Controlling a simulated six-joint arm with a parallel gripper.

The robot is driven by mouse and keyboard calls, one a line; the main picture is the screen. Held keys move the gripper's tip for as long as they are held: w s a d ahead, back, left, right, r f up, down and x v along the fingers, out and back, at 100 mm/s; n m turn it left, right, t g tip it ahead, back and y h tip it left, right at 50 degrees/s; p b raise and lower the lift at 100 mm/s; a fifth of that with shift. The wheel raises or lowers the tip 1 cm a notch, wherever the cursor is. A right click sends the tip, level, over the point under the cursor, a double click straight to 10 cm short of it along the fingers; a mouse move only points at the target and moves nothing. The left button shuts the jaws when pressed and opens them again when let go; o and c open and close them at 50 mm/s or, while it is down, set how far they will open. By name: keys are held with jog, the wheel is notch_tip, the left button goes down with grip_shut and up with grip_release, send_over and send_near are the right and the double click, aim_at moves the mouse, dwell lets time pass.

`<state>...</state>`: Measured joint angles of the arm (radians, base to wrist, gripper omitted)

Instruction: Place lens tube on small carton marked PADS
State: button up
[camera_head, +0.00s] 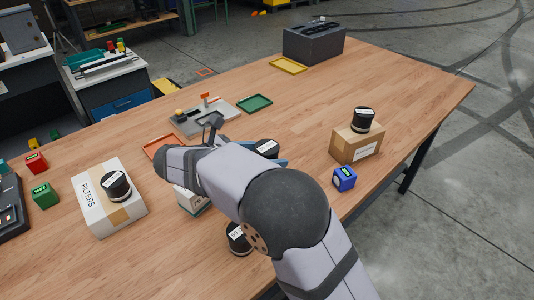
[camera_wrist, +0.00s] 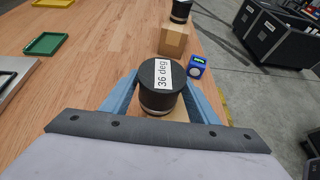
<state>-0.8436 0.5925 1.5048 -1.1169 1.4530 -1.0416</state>
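A black lens tube (camera_wrist: 161,88) with a white label reading "36 deg" sits upright between the two blue fingers of my gripper (camera_wrist: 162,95), which appear to touch its sides. In the head view this tube (camera_head: 266,147) shows past my arm, and my arm hides much of my gripper. A small brown carton (camera_head: 350,147) stands to the right with another black tube (camera_head: 363,119) on top. Its label is too small to read. The brown carton also shows in the wrist view (camera_wrist: 173,42), ahead of the held tube. No PADS marking is readable.
A white FILTERS carton (camera_head: 100,213) carries a black tube (camera_head: 115,185). Another tube (camera_head: 238,236) stands near the front edge. A blue cube (camera_head: 344,179) is beside the brown carton. A pale box (camera_head: 191,203) is partly hidden by my arm.

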aim_at(269, 148)
jog(key=shift+o, duration=0.6)
jog(key=shift+r, duration=0.15)
jog(key=v, duration=1.2)
jog(key=shift+b, duration=0.4)
jog(key=w+d+m, duration=0.1)
jog(key=d, duration=0.2)
jog(key=w+d+m, duration=0.1)
jog(key=d+m, duration=0.1)
jog(key=d, duration=0.1)
jog(key=w+d+m, duration=0.1)
jog(key=d, duration=0.2)
jog(key=shift+w+m+g+h+p, duration=0.3)
jog(key=shift+m+h, duration=0.1)
jog(key=d, duration=0.1)
jog(key=d+f+m, duration=0.1)
jog(key=d, duration=0.1)
jog(key=shift+d+g+p, duration=0.25)
jog(key=shift+g+p, duration=0.15)
jog(key=s+d+f+m+g+y+p, duration=0.2)
jog(key=s+d+f+m+g, duration=0.2)
jog(key=d, duration=0.4)
jog(key=s+d+f+m+g+y+p, duration=0.1)
jog(key=s+d+f+m+y+p, duration=0.2)
jog(key=s+m, duration=0.5)
jog(key=s+d+f+m+g+y+p, duration=0.2)
jog(key=s+d+f+m+y+p, duration=0.1)
jog(key=s+m, duration=0.5)
jog(key=shift+s+f+y, duration=0.4)
jog(key=shift+f+y, duration=0.15)
jog(key=shift+y, duration=0.65)
